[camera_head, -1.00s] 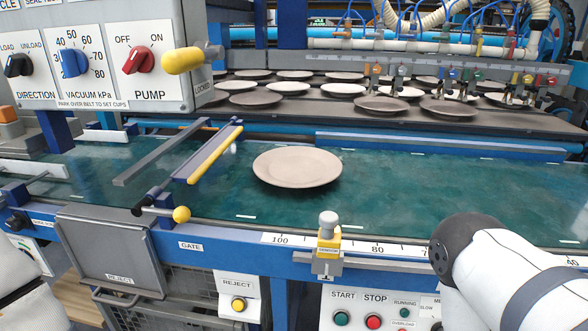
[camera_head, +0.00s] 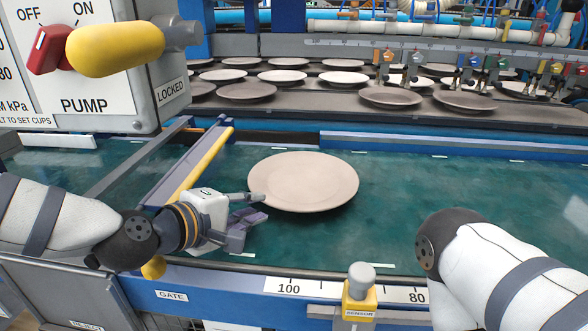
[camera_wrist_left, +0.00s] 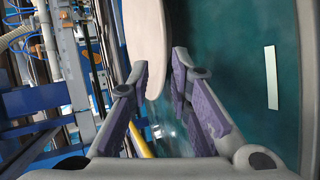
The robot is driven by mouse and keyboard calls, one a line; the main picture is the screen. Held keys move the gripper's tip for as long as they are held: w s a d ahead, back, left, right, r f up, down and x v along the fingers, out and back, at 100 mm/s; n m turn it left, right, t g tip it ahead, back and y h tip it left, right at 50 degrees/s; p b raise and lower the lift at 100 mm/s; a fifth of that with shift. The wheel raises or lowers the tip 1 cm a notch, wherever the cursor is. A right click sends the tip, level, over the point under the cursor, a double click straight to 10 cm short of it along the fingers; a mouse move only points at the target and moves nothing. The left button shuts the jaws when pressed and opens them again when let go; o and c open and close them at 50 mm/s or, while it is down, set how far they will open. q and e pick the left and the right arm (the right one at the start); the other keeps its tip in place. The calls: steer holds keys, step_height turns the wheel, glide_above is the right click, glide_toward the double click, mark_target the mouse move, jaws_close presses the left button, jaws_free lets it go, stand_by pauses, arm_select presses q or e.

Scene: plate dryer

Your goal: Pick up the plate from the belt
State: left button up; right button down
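A pale beige round plate (camera_head: 310,180) lies flat on the green belt (camera_head: 440,210), right of the yellow-edged gate bar. My left gripper (camera_head: 258,206) is open at the plate's near-left rim. Its upper finger appears to reach the rim; its lower finger is a little nearer the front. In the left wrist view the plate's edge (camera_wrist_left: 146,40) shows between the two purple-padded fingers (camera_wrist_left: 162,65), towards their tips. I cannot tell whether a finger touches it. My right arm comes in at the lower right, but its gripper is out of view.
The gate bar (camera_head: 190,175) with its yellow edge lies just left of the plate. A yellow sensor (camera_head: 360,297) stands on the front rail. A control box (camera_head: 90,70) with a yellow handle hangs upper left. Several plates stand on the rack (camera_head: 270,107) behind. The belt is clear rightward.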

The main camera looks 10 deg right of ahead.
mark_target(272, 201)
arm_select(q)
steer(key=x, duration=0.3)
steer(key=b+x, duration=0.1)
steer(key=x, duration=0.3)
steer(key=shift+w+a+f, duration=0.1)
steer(key=shift+f, duration=0.3)
steer(key=shift+w, duration=0.1)
steer(key=shift+r, duration=0.1)
steer(key=shift+c, duration=0.3)
jaws_close()
steer(key=shift+r, duration=0.15)
